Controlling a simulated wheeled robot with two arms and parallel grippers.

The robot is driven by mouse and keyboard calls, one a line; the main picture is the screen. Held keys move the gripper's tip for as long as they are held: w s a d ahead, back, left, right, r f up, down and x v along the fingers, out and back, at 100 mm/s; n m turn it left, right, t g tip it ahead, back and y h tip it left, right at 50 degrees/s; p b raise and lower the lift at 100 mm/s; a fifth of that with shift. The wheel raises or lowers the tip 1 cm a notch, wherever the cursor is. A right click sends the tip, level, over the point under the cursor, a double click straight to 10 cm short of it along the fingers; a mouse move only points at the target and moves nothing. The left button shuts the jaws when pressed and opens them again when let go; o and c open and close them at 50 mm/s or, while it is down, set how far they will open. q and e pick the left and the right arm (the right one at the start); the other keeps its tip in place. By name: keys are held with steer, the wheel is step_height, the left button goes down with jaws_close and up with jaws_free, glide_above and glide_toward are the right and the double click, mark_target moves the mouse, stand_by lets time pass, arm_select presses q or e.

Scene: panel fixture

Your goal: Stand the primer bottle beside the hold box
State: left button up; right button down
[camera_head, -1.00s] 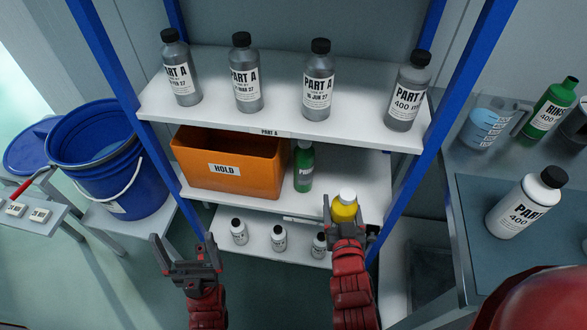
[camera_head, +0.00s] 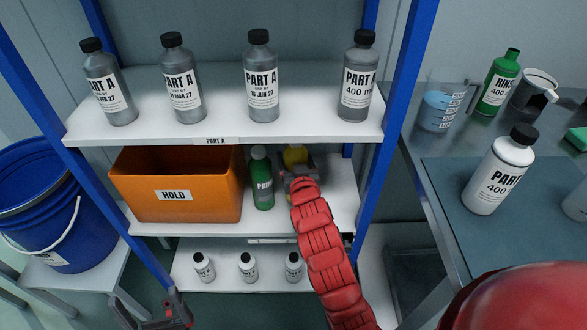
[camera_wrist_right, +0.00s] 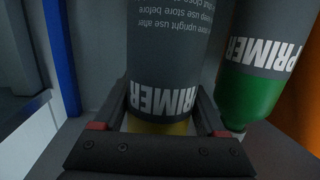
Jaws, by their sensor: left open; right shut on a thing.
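The orange hold box (camera_head: 220,207) sits on the middle shelf, labelled HOLD. A green primer bottle (camera_head: 262,180) stands just right of it. My right gripper (camera_head: 297,172) is shut on a yellow primer bottle (camera_head: 296,155), right of the green one and over the middle shelf. In the right wrist view the held bottle (camera_wrist_right: 172,70) shows a dark PRIMER label between the fingers, with the green bottle (camera_wrist_right: 249,95) close beside it. Whether the held bottle's base touches the shelf is hidden. My left gripper (camera_head: 150,306) is open and empty at the bottom edge, low before the shelves.
Several grey PART A bottles (camera_head: 262,85) line the top shelf (camera_head: 218,118), above the held bottle. Small white bottles (camera_head: 247,268) stand on the bottom shelf. Blue uprights (camera_head: 393,120) bound the rack. A blue bucket (camera_head: 40,215) is left; a bench (camera_head: 440,190) with bottles is right.

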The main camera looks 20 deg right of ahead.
steer(key=shift+f+b, duration=0.5)
steer(key=shift+f, duration=1.3)
jaws_free()
